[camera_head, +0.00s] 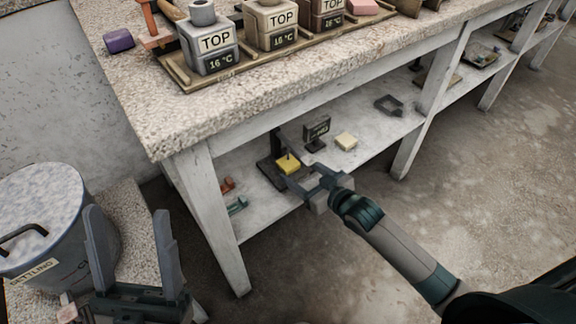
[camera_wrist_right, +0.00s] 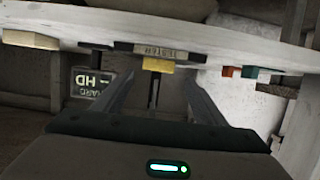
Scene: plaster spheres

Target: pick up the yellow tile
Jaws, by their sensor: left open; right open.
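The yellow tile (camera_head: 288,163) is on the lower shelf of the table, beside a dark upright stand (camera_head: 273,170). My right gripper (camera_head: 298,173) reaches in from the lower right, its fingers open close to the tile. In the right wrist view the yellow tile (camera_wrist_right: 158,66) shows between the spread fingertips of the right gripper (camera_wrist_right: 158,80), with no finger seen closed on it. Whether a finger touches it I cannot tell. My left gripper (camera_head: 130,235) is open and empty at the lower left, near the grey bucket.
A pale yellow block (camera_head: 346,141) and a small dark sign (camera_head: 317,130) stand on the lower shelf (camera_head: 365,135). Reddish and teal pieces (camera_head: 236,205) lie near its front left. A white table leg (camera_head: 210,215) stands left. The lidded bucket (camera_head: 45,225) is at far left.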

